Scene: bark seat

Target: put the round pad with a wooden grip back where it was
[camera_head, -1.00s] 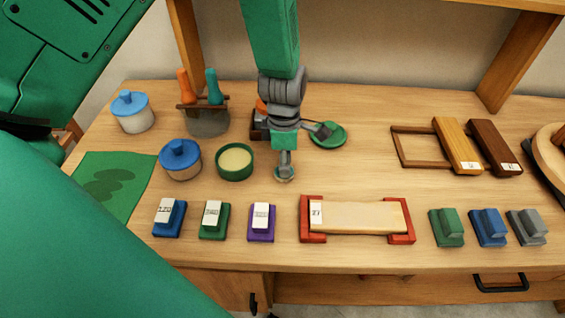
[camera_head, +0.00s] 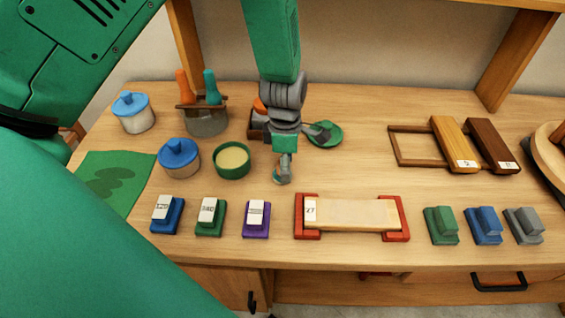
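My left gripper (camera_head: 304,156) hangs from above over the middle of the bench, left of centre. I cannot make out a round pad with a wooden grip for certain. A dark brown block with an orange part (camera_head: 258,122) is partly hidden behind the gripper. My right gripper is not in view.
An open green tin (camera_head: 233,170) stands just left of the gripper. Blue-lidded jars (camera_head: 179,160) and a pot with two handles (camera_head: 206,122) stand further left. Labelled blocks (camera_head: 209,217) and a red-ended holder (camera_head: 308,230) line the front. Bare bench lies right of the disc.

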